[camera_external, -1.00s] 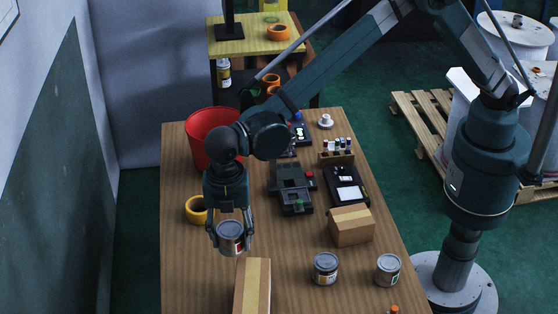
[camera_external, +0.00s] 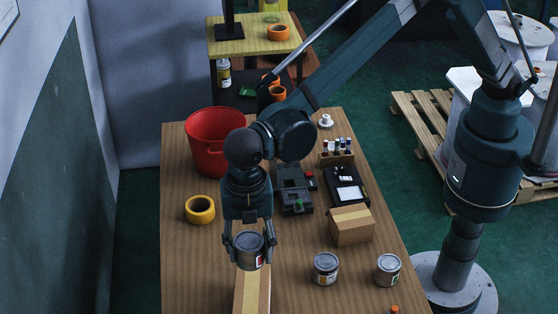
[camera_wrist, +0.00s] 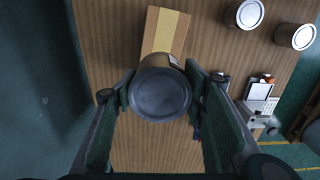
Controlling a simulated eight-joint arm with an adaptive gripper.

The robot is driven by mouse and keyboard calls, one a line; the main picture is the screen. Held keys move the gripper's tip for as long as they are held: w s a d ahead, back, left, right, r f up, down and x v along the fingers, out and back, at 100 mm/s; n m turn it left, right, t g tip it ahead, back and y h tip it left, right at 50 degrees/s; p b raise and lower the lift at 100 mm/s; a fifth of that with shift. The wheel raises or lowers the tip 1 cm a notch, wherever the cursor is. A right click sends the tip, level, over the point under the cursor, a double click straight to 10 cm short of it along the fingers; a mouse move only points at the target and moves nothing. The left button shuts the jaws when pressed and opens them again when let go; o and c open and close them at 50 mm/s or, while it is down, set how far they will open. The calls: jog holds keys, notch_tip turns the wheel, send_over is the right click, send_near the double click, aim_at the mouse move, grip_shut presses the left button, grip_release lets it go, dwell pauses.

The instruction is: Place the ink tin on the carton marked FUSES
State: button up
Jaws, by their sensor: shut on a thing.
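My gripper (camera_external: 250,247) is shut on a grey tin (camera_external: 249,254) with a dark red and white label patch, held upright. In the wrist view the tin's round grey lid (camera_wrist: 160,94) sits between the fingers. A long brown carton (camera_external: 252,291) with a yellowish tape strip lies below it at the front; the tin overlaps its far end in both views, and the gap between them is hard to judge. A second, squarer carton (camera_external: 351,231) stands further right. No lettering can be read on either carton or on the tin.
Two more tins (camera_external: 326,269) (camera_external: 388,270) stand at the front right. Dark devices (camera_external: 346,188) and a rack of small bottles (camera_external: 337,153) stand behind. The wooden tabletop (camera_external: 190,265) is clear at left.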

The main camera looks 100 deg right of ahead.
jog(key=shift+f, duration=3.05)
jog(key=shift+f, duration=1.9)
jog(key=shift+f, duration=0.15)
jog(key=o, duration=1)
jog(key=shift+o, duration=0.2)
notch_tip(320, 180, up, 12)
jog(key=shift+r, duration=0.2)
